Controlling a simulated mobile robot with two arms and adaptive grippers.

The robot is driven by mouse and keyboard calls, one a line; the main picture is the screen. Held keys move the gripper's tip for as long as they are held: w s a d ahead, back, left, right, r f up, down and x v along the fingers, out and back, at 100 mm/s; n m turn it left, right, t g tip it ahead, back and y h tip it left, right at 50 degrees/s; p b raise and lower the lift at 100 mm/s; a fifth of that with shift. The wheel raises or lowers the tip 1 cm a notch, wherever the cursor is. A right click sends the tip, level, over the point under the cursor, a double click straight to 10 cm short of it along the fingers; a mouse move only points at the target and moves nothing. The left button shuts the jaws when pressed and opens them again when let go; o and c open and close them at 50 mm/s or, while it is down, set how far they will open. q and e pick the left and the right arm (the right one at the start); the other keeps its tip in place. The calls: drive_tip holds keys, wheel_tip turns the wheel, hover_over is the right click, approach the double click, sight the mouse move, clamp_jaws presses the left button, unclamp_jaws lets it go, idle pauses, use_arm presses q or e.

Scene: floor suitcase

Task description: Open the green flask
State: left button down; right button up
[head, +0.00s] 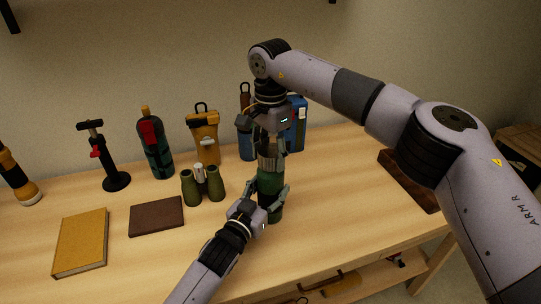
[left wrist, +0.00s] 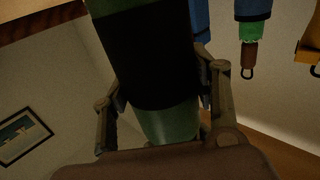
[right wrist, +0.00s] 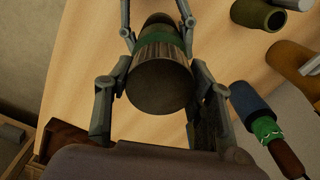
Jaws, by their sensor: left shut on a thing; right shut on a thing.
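The green flask (head: 269,184) stands upright on the wooden table, with a dark band around its body. My left gripper (head: 267,199) is shut on the flask body from the front. In the left wrist view the flask body (left wrist: 145,60) fills the space between its fingers. My right gripper (head: 270,153) comes down from above and is shut on the ribbed grey-brown cap (right wrist: 160,80). The cap sits in line with the flask, just above a green band. Whether it has come loose cannot be told. The fingers hide part of the cap and body.
Binoculars (head: 203,186) stand close left of the flask. Behind are a yellow lantern (head: 205,134), a blue bottle (head: 246,143) and a blue box (head: 297,125). A brown notebook (head: 156,216) and yellow book (head: 82,242) lie left. A dark wooden board (head: 405,178) lies right; table between is clear.

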sight(271, 150)
drive_tip(key=shift+r, duration=0.75)
drive_tip(key=shift+r, duration=2)
use_arm(q)
drive_tip(key=c, duration=0.5)
unclamp_jaws()
